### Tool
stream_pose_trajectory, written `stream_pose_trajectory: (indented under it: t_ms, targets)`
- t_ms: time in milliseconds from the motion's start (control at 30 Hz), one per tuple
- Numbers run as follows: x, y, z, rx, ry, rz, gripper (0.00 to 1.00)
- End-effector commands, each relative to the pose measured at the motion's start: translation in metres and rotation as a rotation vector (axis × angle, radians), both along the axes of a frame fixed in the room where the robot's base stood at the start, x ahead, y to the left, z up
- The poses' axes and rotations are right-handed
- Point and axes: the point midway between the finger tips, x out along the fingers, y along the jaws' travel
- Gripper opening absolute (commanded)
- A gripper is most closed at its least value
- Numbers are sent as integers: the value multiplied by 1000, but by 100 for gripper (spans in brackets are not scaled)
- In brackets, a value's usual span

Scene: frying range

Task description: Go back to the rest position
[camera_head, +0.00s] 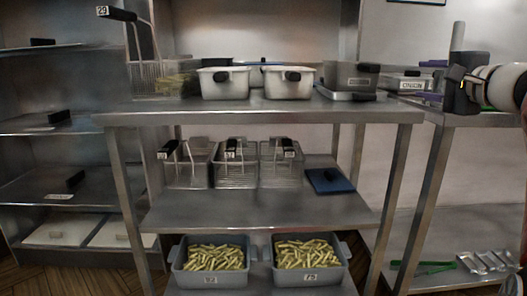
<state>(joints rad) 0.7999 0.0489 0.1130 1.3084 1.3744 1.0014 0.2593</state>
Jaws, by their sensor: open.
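My gripper (450,98) is at the right edge of the head view, at about the height of the tabletops. It is dark, and my white arm reaches in behind it from the right. It is open, with nothing seen in it. It shows side-on in front of the right-hand steel table (470,119), and the fingertips are small and hard to make out. I cannot tell whether it touches anything.
The middle steel table (240,104) holds two white containers (224,83) and a fry basket (146,75) at the left. Empty wire baskets (235,165) and a blue item (329,181) sit on its middle shelf. Grey bins (212,279) of fries stand below. Shelving is at left.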

Motion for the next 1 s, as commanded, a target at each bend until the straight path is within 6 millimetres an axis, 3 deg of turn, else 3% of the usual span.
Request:
stream_pose_trajectory:
  t_ms: [367, 567, 667, 800, 1000]
  targets:
    - [-15, 70, -47, -182, 165, 65, 47]
    - [-47, 123, -96, -377, 300, 138, 47]
    - [-80, 155, -131, -527, 384, 204, 47]
    - [-151, 191, -196, -830, 502, 340, 47]
    - [-240, 198, -277, -1235, 585, 533, 47]
